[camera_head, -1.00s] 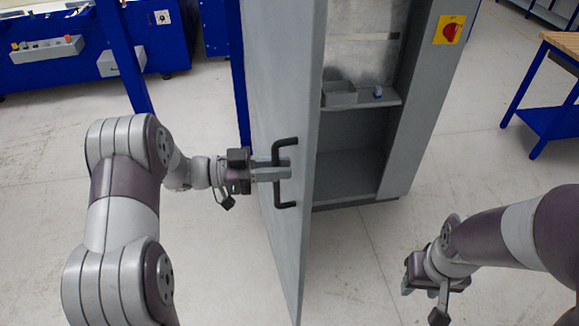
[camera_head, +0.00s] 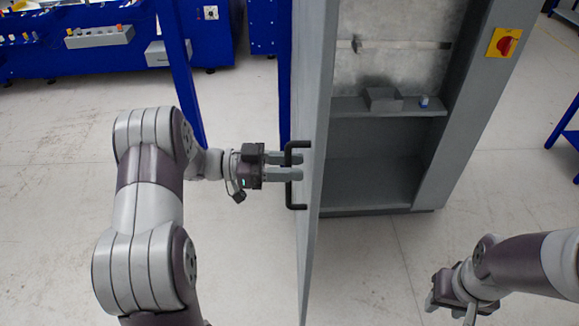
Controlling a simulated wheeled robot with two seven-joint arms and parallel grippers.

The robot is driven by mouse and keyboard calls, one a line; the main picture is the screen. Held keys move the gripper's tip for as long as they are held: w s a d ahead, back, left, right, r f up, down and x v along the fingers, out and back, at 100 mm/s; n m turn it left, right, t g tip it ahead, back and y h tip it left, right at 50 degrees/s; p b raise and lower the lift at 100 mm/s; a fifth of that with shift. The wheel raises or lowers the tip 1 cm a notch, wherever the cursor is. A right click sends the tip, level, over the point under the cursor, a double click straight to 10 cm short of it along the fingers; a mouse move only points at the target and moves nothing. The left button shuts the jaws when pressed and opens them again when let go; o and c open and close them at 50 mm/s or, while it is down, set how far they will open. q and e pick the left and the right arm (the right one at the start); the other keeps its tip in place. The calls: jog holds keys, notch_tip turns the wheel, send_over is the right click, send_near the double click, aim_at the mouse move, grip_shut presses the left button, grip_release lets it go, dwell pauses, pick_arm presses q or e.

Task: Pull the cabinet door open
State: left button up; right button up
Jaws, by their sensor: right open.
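The grey cabinet door (camera_head: 318,120) stands wide open, seen nearly edge-on in the middle of the head view. Its dark bar handle (camera_head: 297,207) is on the door's left face. My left gripper (camera_head: 288,173) reaches in from the left with its fingers at the handle, shut on the bar. The fingers hide part of the bar. The grey cabinet (camera_head: 470,110) stands behind and right of the door, with its inside exposed. My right gripper (camera_head: 455,300) is open and empty at the lower right, away from the cabinet.
Inside the cabinet, a shelf (camera_head: 350,108) bears a grey box (camera_head: 382,98) and a small blue-and-white item (camera_head: 424,101). A red-and-yellow switch (camera_head: 504,42) is on the cabinet's side. Blue machinery (camera_head: 100,62) stands at the back left. The floor around the door is clear.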

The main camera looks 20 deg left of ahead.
pick_arm(q)
jog(key=shift+f, duration=0.1)
jog(key=b+v, duration=0.3)
jog(key=v, duration=0.9)
jog(key=shift+s+a, duration=0.15)
jog(key=shift+a, duration=0.1)
